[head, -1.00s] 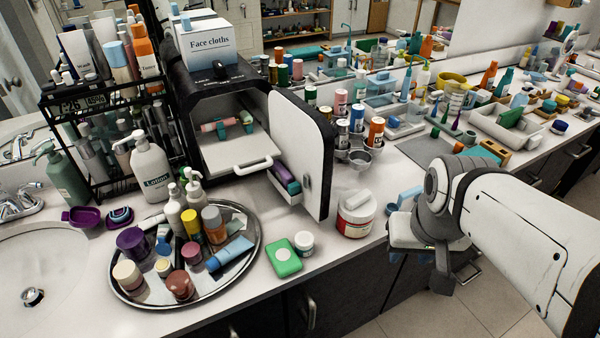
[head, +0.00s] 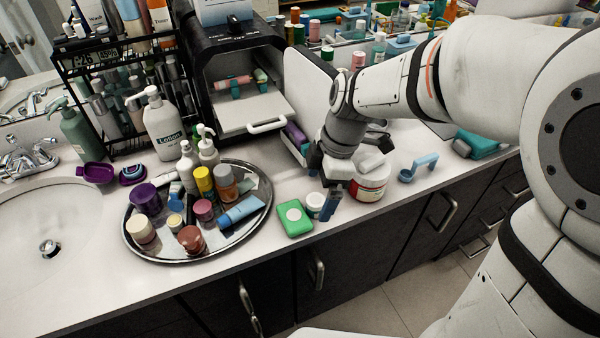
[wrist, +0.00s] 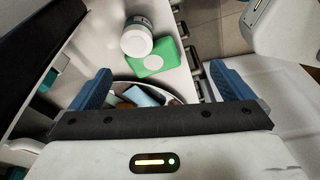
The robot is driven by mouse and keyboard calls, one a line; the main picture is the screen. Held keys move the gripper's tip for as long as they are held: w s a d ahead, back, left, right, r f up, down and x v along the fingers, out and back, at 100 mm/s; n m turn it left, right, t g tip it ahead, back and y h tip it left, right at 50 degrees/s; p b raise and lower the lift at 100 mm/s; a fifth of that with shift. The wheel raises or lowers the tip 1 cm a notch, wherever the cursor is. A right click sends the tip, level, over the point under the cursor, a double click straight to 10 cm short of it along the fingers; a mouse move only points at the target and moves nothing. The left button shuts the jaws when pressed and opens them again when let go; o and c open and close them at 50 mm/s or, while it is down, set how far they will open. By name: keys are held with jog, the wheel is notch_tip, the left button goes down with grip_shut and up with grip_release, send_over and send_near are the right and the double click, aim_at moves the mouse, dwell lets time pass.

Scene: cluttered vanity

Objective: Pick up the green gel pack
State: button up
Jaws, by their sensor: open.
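The green gel pack (head: 295,218) is a flat, rounded rectangle with a pale round mark. It lies on the counter just right of the round silver tray, close to the counter's front edge. In the wrist view the green gel pack (wrist: 158,62) shows ahead of and between the fingers, partly covered by a white jar. My gripper (head: 322,192) is above the counter to the right of the pack, near the small white jar and the red-and-white tub. In the wrist view my gripper (wrist: 160,88) has its two blue fingers wide apart with nothing between them.
A small white jar (head: 315,204) stands against the pack's right side. The silver tray (head: 165,252) with several bottles and jars is on the left. A red-and-white tub (head: 370,183) and a blue holder (head: 418,168) are on the right. The cabinet's open door (head: 305,92) stands behind.

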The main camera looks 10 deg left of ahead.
aim_at(294, 215)
jog(key=a+n, duration=0.1)
jog(key=a+f+n, duration=0.1)
jog(key=a+n, duration=0.1)
jog(key=shift+w+a+f+g, duration=0.1)
jog(key=shift+w+f+g, duration=0.05)
jog(key=shift+f+g, duration=0.15)
jog(key=x, duration=0.7)
jog(key=shift+w+a+f, duration=0.15)
jog(key=shift+a+f, duration=0.05)
jog(key=shift+a, duration=0.05)
jog(key=shift+c, duration=0.2)
jog(key=c, duration=1)
jog(key=shift+o, duration=0.2)
